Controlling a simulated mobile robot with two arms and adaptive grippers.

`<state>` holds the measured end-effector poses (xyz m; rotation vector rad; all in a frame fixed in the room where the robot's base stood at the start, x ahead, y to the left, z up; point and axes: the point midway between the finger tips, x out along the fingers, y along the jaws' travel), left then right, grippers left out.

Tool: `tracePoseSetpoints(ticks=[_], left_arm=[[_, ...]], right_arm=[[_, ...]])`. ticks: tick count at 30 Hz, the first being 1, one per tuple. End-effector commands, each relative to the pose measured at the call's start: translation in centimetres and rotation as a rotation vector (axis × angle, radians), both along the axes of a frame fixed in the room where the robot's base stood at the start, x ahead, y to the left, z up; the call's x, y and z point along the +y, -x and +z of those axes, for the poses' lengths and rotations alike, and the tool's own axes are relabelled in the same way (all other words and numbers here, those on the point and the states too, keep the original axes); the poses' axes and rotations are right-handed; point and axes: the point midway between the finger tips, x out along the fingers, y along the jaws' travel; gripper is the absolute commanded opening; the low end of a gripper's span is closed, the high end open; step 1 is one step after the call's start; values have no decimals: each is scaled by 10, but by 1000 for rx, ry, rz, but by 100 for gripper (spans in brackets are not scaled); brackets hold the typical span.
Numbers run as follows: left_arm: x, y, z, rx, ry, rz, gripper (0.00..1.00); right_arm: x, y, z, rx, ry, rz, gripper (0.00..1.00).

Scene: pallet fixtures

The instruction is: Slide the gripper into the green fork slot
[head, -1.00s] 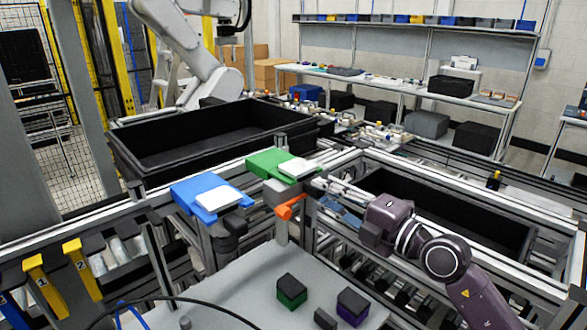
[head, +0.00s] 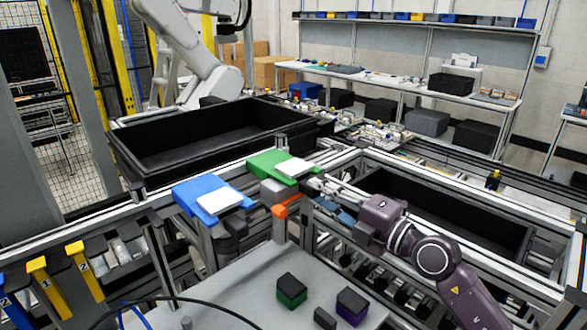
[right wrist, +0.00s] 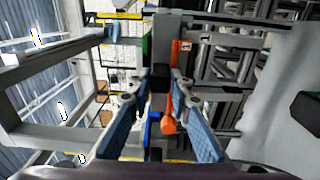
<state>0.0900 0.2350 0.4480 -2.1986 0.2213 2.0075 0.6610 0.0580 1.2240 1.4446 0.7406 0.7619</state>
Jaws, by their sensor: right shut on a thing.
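The green fork (head: 268,162) with a white plate sits on the frame rail at centre; it shows as a green edge in the right wrist view (right wrist: 147,48). A grey tool body with an orange part (head: 287,207), seemingly the task's gripper, is just below and beside the green fork. My right gripper (head: 311,186) reaches it from the right and is shut on it; its blue fingers close around a dark block (right wrist: 160,77) in the right wrist view. Whether the tool is inside the slot I cannot tell. My left gripper is not in view.
A blue fork (head: 203,188) with a white plate stands left of the green one, a dark part below it. Green-based (head: 291,290) and purple-based (head: 352,306) blocks sit on the grey table. A black bin (head: 220,150) lies behind; rails run close around my right gripper.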

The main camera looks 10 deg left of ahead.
Motion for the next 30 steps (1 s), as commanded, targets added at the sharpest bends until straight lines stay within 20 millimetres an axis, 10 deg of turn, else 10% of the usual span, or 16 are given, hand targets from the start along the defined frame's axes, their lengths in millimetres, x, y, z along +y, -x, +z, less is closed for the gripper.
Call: tracePoseSetpoints(ticks=[8, 9, 15, 30], left_arm=[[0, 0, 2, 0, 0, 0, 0], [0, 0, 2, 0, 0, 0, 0], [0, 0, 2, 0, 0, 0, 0], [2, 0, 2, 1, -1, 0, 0]], right_arm=[[0, 0, 4, -7, -6, -1, 0], [0, 0, 4, -7, -6, -1, 20], [0, 0, 3, -4, -4, -1, 39], [-25, 17, -3, 2, 2, -1, 39]])
